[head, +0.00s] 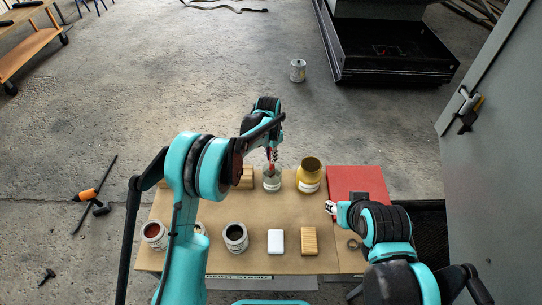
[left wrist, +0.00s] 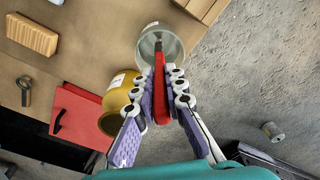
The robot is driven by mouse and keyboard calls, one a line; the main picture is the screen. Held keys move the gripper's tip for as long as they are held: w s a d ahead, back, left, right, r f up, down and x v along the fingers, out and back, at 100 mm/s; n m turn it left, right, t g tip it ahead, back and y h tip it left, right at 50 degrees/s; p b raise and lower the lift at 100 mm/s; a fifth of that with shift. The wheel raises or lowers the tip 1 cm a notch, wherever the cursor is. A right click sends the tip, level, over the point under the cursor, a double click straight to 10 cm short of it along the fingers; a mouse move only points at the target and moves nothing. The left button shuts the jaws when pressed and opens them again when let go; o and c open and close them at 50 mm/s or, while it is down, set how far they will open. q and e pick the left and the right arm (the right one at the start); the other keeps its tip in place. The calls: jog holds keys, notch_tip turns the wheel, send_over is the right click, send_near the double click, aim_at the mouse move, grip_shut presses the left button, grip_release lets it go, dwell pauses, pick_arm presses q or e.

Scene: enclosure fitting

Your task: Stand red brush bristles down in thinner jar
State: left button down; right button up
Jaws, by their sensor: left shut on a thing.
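The red brush (left wrist: 160,88) is held between the fingers of my left gripper (left wrist: 166,82); in the head view a bit of red handle (head: 270,158) shows below the left gripper (head: 272,148). The brush points down toward the thinner jar, a clear grey jar with a pale label (head: 271,183). In the left wrist view the brush's far end overlaps the jar's open mouth (left wrist: 160,42). I cannot tell how deep the brush reaches, and its bristles are not clearly visible. My right gripper (head: 331,207) is over the red sheet's left edge, too small to judge.
A yellow jar (head: 309,176) stands close right of the thinner jar. Paint cans (head: 236,238), a white block (head: 275,242) and a ribbed tan block (head: 310,242) line the front of the table. A red sheet (head: 352,176) lies at right. A wooden block (head: 246,178) is left of the jar.

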pick_arm(q)
jog(key=c, duration=1.5)
grip_release()
notch_tip(320, 180, up, 12)
jog(key=shift+s+a, duration=0.25)
